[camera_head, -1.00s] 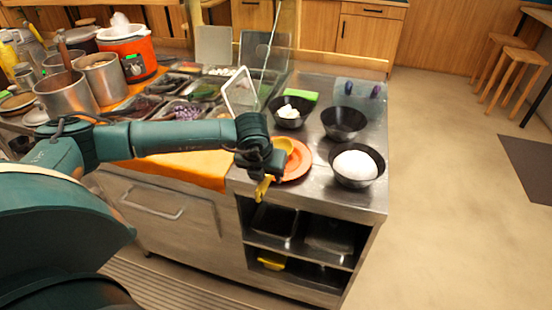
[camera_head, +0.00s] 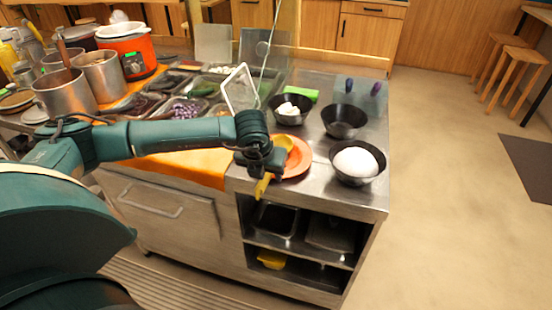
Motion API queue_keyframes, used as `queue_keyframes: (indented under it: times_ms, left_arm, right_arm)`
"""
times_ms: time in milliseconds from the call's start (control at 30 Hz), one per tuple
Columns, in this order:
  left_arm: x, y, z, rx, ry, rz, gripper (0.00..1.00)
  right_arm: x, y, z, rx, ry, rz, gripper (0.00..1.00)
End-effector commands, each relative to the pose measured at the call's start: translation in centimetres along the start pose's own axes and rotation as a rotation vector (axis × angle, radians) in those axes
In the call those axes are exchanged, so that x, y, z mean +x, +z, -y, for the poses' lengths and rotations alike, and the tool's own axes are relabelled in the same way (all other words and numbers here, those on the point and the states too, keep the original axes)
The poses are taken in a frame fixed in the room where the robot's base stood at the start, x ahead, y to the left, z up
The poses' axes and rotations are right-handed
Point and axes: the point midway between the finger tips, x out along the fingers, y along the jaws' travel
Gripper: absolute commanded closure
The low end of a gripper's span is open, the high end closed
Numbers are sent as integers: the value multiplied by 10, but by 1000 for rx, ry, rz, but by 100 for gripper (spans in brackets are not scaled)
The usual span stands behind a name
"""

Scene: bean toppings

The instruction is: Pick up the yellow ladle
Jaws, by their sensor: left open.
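The yellow ladle lies on an orange plate (camera_head: 300,166) near the front edge of the steel counter. Its yellow bowl (camera_head: 284,142) shows behind my left gripper, and its yellow handle (camera_head: 262,187) sticks out in front, past the counter edge. My left gripper (camera_head: 266,163) is open and sits right over the middle of the ladle, hiding that part. I cannot tell whether the handle lies between the fingers. My right gripper is not in view.
Black bowls stand close by: one with white food (camera_head: 289,109), one empty-looking (camera_head: 344,121), one with a white mound (camera_head: 356,163). A framed clear panel (camera_head: 240,89) stands behind my wrist. Steel pots (camera_head: 64,94) and topping trays fill the left.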

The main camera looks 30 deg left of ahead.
Motion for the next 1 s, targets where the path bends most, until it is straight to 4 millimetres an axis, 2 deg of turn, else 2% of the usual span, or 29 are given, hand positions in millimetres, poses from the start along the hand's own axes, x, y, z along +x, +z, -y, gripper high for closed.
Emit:
queue_keyframes:
  times_ms: [300, 867, 1000]
  left_arm:
    - [0, 0, 0, 0, 0, 0, 53]
    - [0, 0, 0, 0, 0, 0, 99]
    - [0, 0, 0, 0, 0, 0, 100]
  right_arm:
    - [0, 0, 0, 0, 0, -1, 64]
    - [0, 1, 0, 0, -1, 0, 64]
    - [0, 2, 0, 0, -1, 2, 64]
